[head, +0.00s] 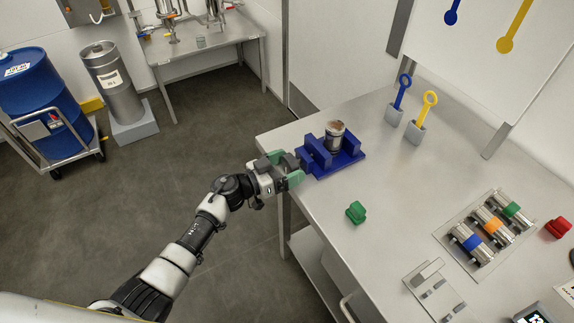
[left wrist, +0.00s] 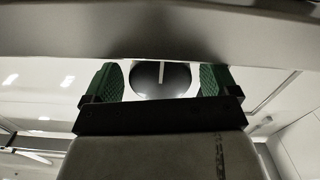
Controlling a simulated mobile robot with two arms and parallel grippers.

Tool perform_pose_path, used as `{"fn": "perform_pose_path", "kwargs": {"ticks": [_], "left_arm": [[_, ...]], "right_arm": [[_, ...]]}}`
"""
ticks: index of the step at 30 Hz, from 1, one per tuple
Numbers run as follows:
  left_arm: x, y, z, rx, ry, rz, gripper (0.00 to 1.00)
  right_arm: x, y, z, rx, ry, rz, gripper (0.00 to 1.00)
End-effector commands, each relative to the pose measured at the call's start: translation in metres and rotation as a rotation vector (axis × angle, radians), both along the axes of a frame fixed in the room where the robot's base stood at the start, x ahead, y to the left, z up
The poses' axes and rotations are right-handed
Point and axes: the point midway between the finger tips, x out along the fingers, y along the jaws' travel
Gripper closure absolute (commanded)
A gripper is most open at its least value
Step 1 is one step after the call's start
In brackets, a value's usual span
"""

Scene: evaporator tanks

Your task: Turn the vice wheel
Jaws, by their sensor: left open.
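The blue vice (head: 350,163) stands at the table's left edge, with a metal cylinder (head: 335,138) upright between its jaws. My left gripper (head: 285,168) is at the vice's left end, reaching in from the left. In the left wrist view its green fingertips (left wrist: 160,84) are apart. The dark round vice wheel (left wrist: 160,77), with a pale upright line on its face, shows between them with gaps on both sides. In the head view the gripper largely hides the wheel. My right gripper is not in view.
A green block (head: 356,212) lies on the table (head: 385,180) in front of the vice. Blue (head: 399,98) and yellow (head: 422,115) ring-topped tools stand behind it to the right. A rack of banded cylinders (head: 475,240) is at the right.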

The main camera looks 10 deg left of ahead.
Motion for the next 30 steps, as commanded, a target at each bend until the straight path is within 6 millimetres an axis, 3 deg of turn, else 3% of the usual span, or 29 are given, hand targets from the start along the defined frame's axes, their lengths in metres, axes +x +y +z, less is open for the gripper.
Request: {"fn": "perform_pose_path", "kwargs": {"ticks": [7, 17, 30], "left_arm": [[0.0005, -0.0004, 0.0001, 0.001, -0.001, 0.000, 0.11], [0.0003, -0.0002, 0.0000, 0.000, 0.000, 0.000, 0.61], [0.0003, 0.0002, -0.0003, 0.131, -0.179, 0.000, 0.61]], "right_arm": [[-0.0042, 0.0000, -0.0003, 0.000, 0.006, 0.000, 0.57], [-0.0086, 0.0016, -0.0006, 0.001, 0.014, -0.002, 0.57], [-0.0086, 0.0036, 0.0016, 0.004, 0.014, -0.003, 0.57]]}}
